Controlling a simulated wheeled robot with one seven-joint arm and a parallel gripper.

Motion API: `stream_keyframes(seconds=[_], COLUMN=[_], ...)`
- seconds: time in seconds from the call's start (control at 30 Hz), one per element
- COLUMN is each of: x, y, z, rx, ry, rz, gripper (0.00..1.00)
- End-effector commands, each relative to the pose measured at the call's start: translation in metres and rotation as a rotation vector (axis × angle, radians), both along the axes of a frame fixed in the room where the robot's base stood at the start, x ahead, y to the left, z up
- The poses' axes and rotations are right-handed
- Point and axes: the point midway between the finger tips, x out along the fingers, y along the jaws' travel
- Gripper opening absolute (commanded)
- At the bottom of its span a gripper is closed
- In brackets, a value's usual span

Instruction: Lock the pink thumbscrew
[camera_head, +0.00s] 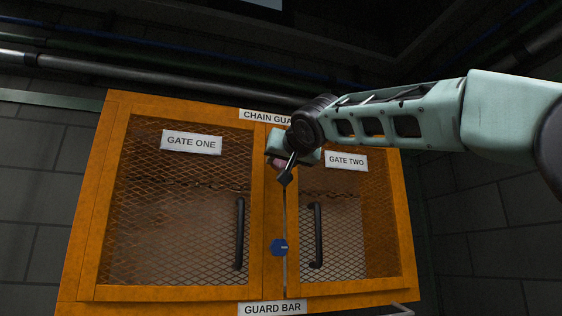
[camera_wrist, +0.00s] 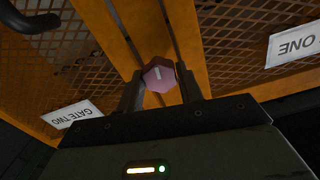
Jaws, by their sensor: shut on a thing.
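The pink thumbscrew (camera_wrist: 160,74) is a faceted knob with a pale line mark on its face. In the wrist view it sits between the two fingers of my gripper (camera_wrist: 160,92), which is shut on it. In the head view my gripper (camera_head: 288,170) is at the upper part of the middle post, between the two gates. Only a small bit of the pink thumbscrew shows there beside the fingers; the rest is hidden. A blue thumbscrew (camera_head: 279,247) with a pale mark sits lower on the same post, clear of my gripper.
An orange cabinet frame (camera_head: 88,230) holds two mesh doors, labelled GATE ONE (camera_head: 191,142) and GATE TWO (camera_head: 346,161). Black handles (camera_head: 239,233) (camera_head: 316,235) stand out on both sides of the post. A CHAIN GUARD label, partly hidden, is above; a GUARD BAR label (camera_head: 272,308) is below.

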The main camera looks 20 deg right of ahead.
Motion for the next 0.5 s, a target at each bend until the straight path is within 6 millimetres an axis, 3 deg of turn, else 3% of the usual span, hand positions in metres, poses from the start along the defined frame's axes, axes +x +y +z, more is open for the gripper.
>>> stream_keyframes(seconds=[0.5], x=[0.0000], y=[-0.0001], z=[-0.0001], rx=[0.692], ry=[0.000], rz=[0.000], gripper=[0.09])
